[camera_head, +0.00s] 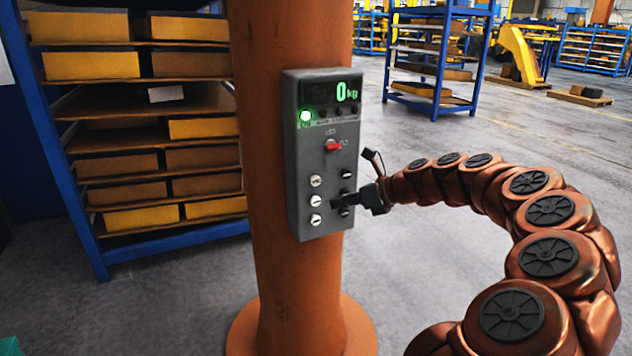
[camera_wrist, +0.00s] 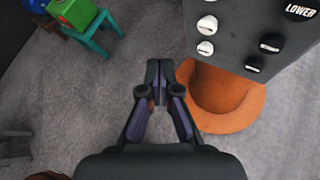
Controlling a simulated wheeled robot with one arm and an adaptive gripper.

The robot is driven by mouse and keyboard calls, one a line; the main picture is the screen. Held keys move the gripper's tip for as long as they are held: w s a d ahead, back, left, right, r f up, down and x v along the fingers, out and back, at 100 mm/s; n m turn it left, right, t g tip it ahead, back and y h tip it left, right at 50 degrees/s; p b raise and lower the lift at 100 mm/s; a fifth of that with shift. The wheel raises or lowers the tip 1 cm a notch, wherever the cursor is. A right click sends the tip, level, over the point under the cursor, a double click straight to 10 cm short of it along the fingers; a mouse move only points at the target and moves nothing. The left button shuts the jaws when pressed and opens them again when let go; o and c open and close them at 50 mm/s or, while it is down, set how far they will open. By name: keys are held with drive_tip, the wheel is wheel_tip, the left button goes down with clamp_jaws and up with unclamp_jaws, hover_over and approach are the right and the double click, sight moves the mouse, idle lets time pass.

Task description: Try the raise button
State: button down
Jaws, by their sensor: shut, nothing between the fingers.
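A grey control box (camera_head: 325,150) is fixed to an orange column. Its display (camera_head: 346,92) reads 0 kg, and a green lamp (camera_head: 306,116) is lit. A red switch (camera_head: 333,146) sits mid-panel. Below are white buttons (camera_head: 315,200) at left and black buttons (camera_head: 347,173) at right. In the wrist view, a black button (camera_wrist: 300,11) reads LOWER; no raise label is readable.
The orange column (camera_head: 290,270) has a round base (camera_head: 250,335) on the floor. A blue rack (camera_head: 62,170) with yellow and brown bins stands at left. Another blue rack (camera_head: 437,60) stands behind at right. A green stool (camera_wrist: 97,35) shows in the wrist view. Open floor surrounds the column.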

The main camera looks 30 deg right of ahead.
sight(315, 180)
drive_tip(key=shift+w, duration=0.15)
drive_tip(key=shift+w+d+p, duration=0.2)
drive_tip(key=shift+w+p, duration=0.3)
drive_tip(key=shift+w, duration=1.65)
drive_tip(key=shift+w+d+p, duration=0.2)
drive_tip(key=shift+w+p, duration=0.3)
drive_tip(key=shift+w, duration=1.6)
drive_tip(key=shift+w+r+p, duration=0.1)
drive_tip(key=shift+w+p, duration=0.15)
drive_tip(key=shift+p, duration=0.2)
